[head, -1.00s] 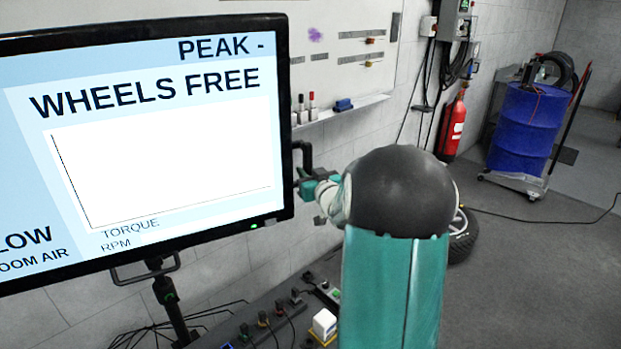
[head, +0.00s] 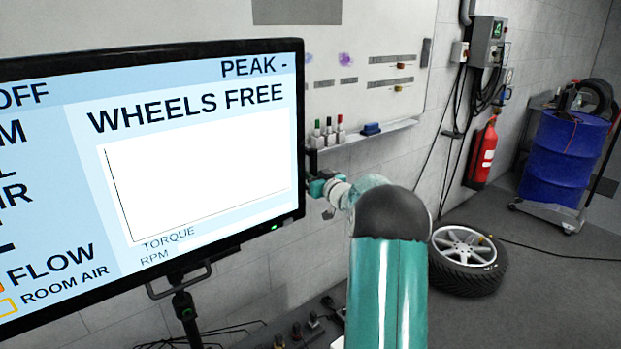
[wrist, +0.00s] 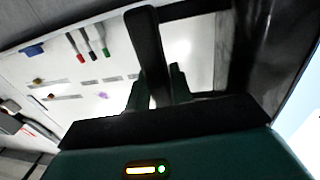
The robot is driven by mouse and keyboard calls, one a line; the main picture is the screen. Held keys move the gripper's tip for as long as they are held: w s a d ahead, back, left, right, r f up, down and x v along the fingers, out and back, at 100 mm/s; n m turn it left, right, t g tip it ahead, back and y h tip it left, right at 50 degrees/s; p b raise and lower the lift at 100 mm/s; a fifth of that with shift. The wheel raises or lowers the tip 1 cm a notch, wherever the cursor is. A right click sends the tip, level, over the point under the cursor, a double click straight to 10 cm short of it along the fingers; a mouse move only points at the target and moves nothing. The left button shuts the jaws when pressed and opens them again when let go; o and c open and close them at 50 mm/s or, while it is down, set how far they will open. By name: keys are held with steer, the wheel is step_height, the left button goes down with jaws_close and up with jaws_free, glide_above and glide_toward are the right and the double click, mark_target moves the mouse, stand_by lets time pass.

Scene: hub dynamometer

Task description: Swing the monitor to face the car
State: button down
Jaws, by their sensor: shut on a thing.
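The monitor (head: 195,165) fills the left of the head view, its lit screen reading "WHEELS FREE" and angled towards me. It sits on a dark stand (head: 186,312). My gripper (head: 318,184) is at the monitor's right edge, partly hidden by my arm. In the wrist view my gripper (wrist: 160,92) is shut on a dark bar-like handle (wrist: 147,45), which stands between the two fingers. The monitor's dark back and edge (wrist: 262,50) show at the right of that view. No car is in view.
A whiteboard with a marker ledge (head: 370,137) is on the wall behind. A wheel (head: 466,258) lies on the floor right of my arm. A red extinguisher (head: 482,155) and a blue drum on a cart (head: 565,157) stand farther right. Cables cross the floor.

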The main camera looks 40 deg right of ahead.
steer(key=shift+w, duration=0.15)
steer(key=c, duration=1.3)
jaws_free()
steer(key=shift+r, duration=0.1)
steer(key=s, duration=0.4)
steer(key=s+a, duration=0.1)
steer(key=s, duration=0.4)
steer(key=s+a, duration=0.1)
steer(key=s, duration=0.4)
steer(key=shift+a, duration=0.15)
